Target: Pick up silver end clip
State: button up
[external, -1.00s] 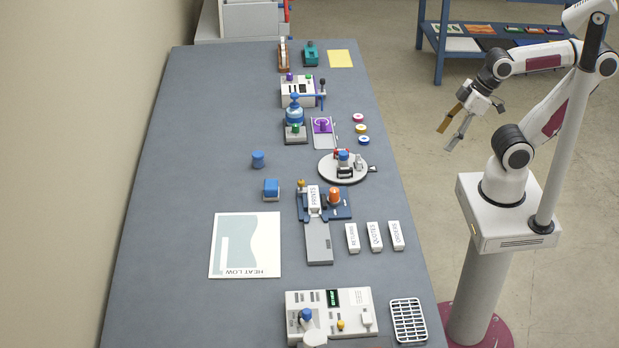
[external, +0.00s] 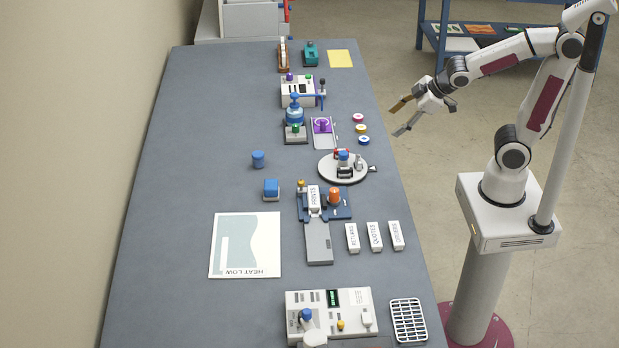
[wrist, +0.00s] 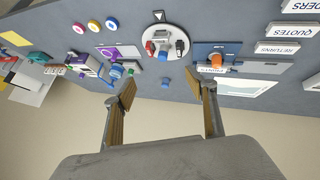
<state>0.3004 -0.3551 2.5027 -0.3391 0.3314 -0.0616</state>
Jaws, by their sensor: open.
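A small silver clip (external: 359,161) stands on the right part of a round white turntable (external: 330,174). Red, blue and black pieces are beside it on the same turntable. In the wrist view the turntable (wrist: 178,32) is at top centre, and a pale shape on its upper part looks like the clip, too small to make out clearly. My gripper (external: 399,118) is open and empty, in the air off the table's right edge, apart from the turntable. Its spread fingers also show in the wrist view (wrist: 161,89).
Tape rolls (external: 361,128) lie behind the turntable. A blue fixture with an orange knob (external: 334,196) stands in front of it. White label blocks (external: 374,237) lie front right, and a blue-topped press (external: 295,115) stands at the back. The table's left side is mostly clear.

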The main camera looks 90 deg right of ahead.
jog(key=w+d+f+n+t, duration=0.1)
jog(key=w+d+f+n, duration=0.1)
jog(key=w+d+f, duration=0.6)
jog(key=s+d+f+t+y, duration=0.1)
jog(key=f, duration=0.2)
jog(key=f+n+t+y, duration=0.1)
jog(key=f, duration=0.2)
jog(key=s+d+f+y, duration=0.1)
jog(key=f, duration=0.2)
jog(key=shift+s+d+f+n+t+y, duration=0.25)
jog(key=shift+s+d+n+t+y, duration=0.05)
jog(key=shift+t+y, duration=0.1)
jog(key=shift+s+a+f+t+y, duration=0.45)
jog(key=shift+s+f+t+y, duration=0.15)
jog(key=shift+f, duration=0.15)
jog(key=shift+s+a+f+t+y, duration=0.15)
jog(key=shift+s+a+t+y, duration=0.15)
jog(key=shift+s+t, duration=0.1)
jog(key=shift+s+a+m+t+y, duration=0.4)
jog(key=shift+s+m+t, duration=0.1)
jog(key=shift+s+t, duration=0.15)
jog(key=shift+s+a+r+m+t, duration=0.25)
jog(key=shift+s+r+m+t, duration=0.3)
jog(key=shift+s+t, duration=0.35)
jog(key=shift+w, duration=0.15)
jog(key=shift+x, duration=1.2)
